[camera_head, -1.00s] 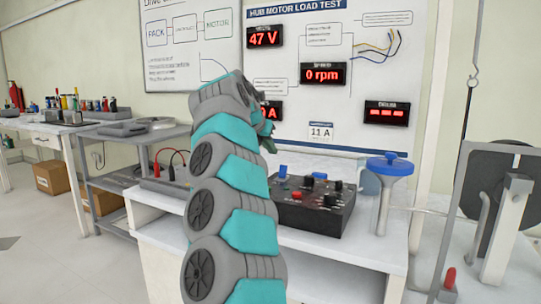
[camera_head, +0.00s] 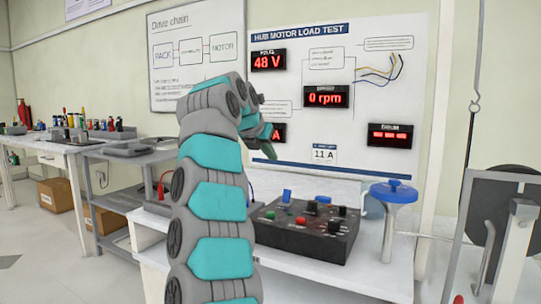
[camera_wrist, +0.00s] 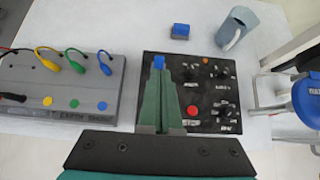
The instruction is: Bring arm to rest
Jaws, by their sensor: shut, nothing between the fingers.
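The control box (camera_head: 322,240) stands on the white bench in the head view.
A grey box with yellow, green and blue leads (camera_wrist: 60,88) lies left of the control box. A blue block (camera_wrist: 180,31) and a grey-blue mug (camera_wrist: 234,32) are behind it. A blue-topped post (camera_head: 393,192) stands at the right. A wall board (camera_head: 345,60) is behind.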

